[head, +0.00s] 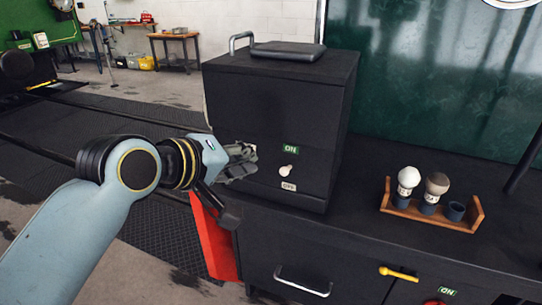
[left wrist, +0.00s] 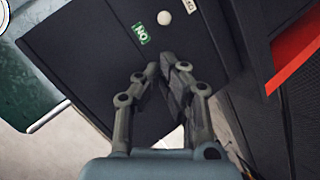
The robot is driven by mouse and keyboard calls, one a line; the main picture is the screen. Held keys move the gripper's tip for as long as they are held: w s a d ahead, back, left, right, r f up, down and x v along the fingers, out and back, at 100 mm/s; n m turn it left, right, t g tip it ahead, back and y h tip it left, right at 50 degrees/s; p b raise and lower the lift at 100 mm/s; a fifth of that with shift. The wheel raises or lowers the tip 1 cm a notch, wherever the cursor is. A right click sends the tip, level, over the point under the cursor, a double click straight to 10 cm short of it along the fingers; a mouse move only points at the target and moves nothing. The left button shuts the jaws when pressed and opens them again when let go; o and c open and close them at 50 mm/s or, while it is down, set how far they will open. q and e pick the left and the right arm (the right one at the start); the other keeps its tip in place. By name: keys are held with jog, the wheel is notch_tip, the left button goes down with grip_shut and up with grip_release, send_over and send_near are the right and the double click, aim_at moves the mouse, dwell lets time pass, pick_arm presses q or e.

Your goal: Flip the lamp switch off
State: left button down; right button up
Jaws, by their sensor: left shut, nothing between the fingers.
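The switch (head: 287,171) is a small pale knob on the front of a black box (head: 265,115). A green ON label (head: 291,150) is above it and a pale label (head: 289,187), hard to read, is below it. The knob (left wrist: 165,17) also shows in the left wrist view, near the ON label (left wrist: 142,34). I cannot tell surely which way the switch is tipped. My left gripper (head: 243,162) is shut and empty, left of the knob in the head view. Its fingertips (left wrist: 168,68) look apart from the knob. My right gripper is out of view.
The box stands on a black cabinet with a drawer handle (head: 302,281), a yellow lever (head: 398,273) and another ON label (head: 447,291). A wooden rack (head: 470,220) with two bulb-like items stands right of the box. A red panel (head: 213,240) is below my gripper.

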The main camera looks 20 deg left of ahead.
aim_at(287, 169)
pick_arm(q)
jog(key=x, duration=0.8)
jog(key=shift+w, duration=0.15)
jog(key=shift+w+d+f, duration=0.2)
jog(key=shift+w+f, duration=0.05)
jog(key=shift+w, duration=0.1)
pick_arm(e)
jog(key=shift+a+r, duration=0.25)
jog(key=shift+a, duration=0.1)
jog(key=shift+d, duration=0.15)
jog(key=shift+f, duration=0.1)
